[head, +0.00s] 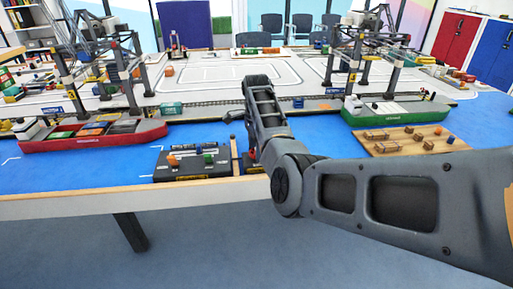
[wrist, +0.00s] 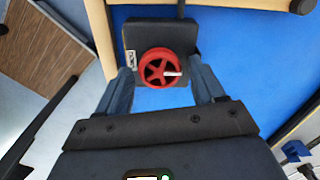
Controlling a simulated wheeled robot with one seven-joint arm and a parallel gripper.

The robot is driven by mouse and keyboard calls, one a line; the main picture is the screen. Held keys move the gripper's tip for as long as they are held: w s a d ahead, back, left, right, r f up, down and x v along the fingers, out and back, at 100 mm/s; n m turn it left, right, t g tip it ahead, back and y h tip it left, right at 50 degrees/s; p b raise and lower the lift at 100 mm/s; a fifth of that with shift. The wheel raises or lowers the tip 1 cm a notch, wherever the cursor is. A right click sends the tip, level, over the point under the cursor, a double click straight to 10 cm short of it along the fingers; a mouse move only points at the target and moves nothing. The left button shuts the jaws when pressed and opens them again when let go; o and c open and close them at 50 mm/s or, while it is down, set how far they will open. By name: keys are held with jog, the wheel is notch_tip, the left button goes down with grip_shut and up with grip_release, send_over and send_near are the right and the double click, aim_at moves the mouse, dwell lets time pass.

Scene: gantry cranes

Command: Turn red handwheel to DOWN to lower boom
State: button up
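The red handwheel (wrist: 158,68) shows in the wrist view, mounted on a dark box (wrist: 133,36) with a small white label (wrist: 131,57) to the left of the wheel. A white mark on the wheel points to the right. My gripper (wrist: 163,82) is open, with one finger on each side of the wheel. I cannot tell whether the fingers touch its rim. The label's writing is too small to read.
A dark control panel (head: 190,172) with orange and green knobs stands left of my arm. A red ship (head: 95,138), a green ship (head: 395,112) and gantry cranes stand farther back. A wooden board (head: 408,147) with small pieces lies right of my arm.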

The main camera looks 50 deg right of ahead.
jog(key=c, duration=0.9)
jog(key=shift+o, duration=0.2)
